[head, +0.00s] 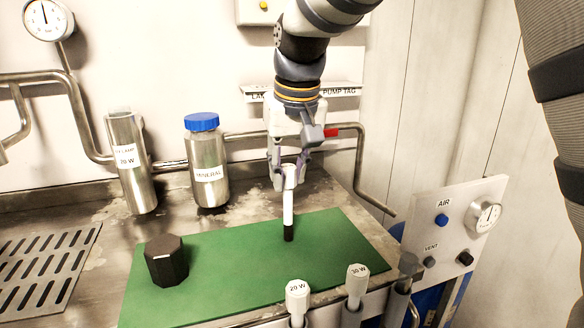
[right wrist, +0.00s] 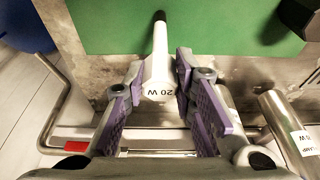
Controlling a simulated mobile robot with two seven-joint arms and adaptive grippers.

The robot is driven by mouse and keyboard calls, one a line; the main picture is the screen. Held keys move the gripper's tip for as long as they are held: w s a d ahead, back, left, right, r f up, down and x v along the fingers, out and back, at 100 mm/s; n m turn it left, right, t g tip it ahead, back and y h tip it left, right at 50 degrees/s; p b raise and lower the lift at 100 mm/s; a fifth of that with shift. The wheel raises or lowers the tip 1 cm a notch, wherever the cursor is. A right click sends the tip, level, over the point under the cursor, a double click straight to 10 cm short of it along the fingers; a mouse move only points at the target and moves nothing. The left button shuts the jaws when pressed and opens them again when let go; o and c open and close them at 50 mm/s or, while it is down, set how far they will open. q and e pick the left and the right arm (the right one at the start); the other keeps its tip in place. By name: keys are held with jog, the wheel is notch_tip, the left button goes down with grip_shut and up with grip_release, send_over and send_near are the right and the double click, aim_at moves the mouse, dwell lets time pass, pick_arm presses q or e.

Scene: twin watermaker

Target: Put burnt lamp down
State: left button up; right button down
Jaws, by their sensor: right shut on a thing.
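My right gripper (head: 287,180) is shut on a white lamp (head: 288,208) with a dark lower end. The lamp is upright over the green mat (head: 225,270), right of its middle. I cannot tell whether its dark end touches the mat. In the right wrist view the purple-padded fingers (right wrist: 160,90) hold the lamp (right wrist: 160,70) by its wide white end, marked 20 W. The green mat (right wrist: 215,25) shows beyond it. My left gripper is not in view.
A black faceted cap (head: 166,262) stands on the mat's left. Behind are a steel lamp canister (head: 128,185) and a blue-capped mineral bottle (head: 207,165). Lamp heads marked 20 W (head: 297,298) and 30 W (head: 356,285) stand in front. The mat's middle is clear.

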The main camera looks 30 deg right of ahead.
jog(key=shift+w+a, duration=0.15)
jog(key=c, duration=1.3)
grip_release()
jog(key=shift+f, duration=0.1)
jog(key=shift+c, duration=0.2)
jog(key=d+v, duration=0.1)
jog(key=v, duration=1.1)
jog(key=shift+a+r, duration=0.25)
jog(key=shift+a, duration=0.2)
jog(key=shift+w, duration=0.1)
